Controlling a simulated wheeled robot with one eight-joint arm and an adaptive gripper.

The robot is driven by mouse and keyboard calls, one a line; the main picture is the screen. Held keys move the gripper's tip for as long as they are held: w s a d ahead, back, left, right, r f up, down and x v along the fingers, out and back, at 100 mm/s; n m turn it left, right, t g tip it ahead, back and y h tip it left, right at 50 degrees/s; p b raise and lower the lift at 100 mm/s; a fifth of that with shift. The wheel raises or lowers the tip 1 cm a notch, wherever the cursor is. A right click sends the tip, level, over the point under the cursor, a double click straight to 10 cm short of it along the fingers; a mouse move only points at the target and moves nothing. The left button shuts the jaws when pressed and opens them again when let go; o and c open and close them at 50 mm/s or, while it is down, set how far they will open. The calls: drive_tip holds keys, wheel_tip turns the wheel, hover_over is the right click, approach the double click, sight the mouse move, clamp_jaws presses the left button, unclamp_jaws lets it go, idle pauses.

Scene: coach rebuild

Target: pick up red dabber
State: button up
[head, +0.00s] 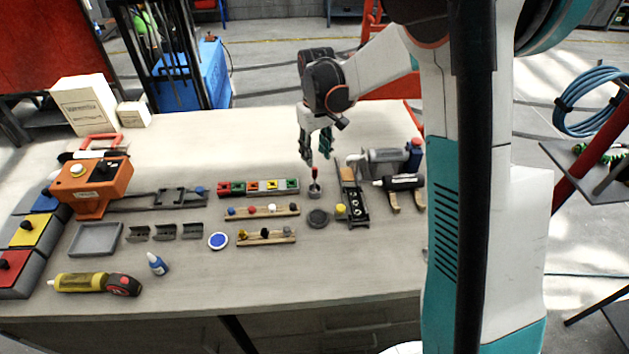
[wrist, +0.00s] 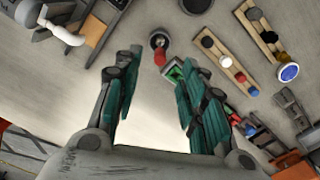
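The red dabber (head: 314,173) stands upright in a small round grey holder (head: 315,190) on the workbench. In the wrist view the dabber's red top (wrist: 160,57) and its holder (wrist: 158,41) show just beyond the gap between my fingertips. My gripper (head: 317,158) points down, a little above and behind the dabber. Its two teal-padded fingers (wrist: 159,60) are spread apart with nothing between them. I cannot tell the exact height left between fingertips and dabber.
A row of coloured blocks (head: 258,187) lies left of the dabber. A dark round disc (head: 318,218) and a yellow-capped piece (head: 341,210) lie in front. The bench's back middle (head: 220,140) is clear.

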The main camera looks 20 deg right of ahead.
sight(315, 168)
drive_tip(key=f, duration=0.4)
drive_tip(key=f+b, duration=0.1)
drive_tip(key=f, duration=0.3)
drive_tip(key=shift+w+a+f, duration=0.1)
drive_tip(key=shift+w+f, duration=0.1)
drive_tip(key=shift+f, duration=0.05)
clamp_jaws()
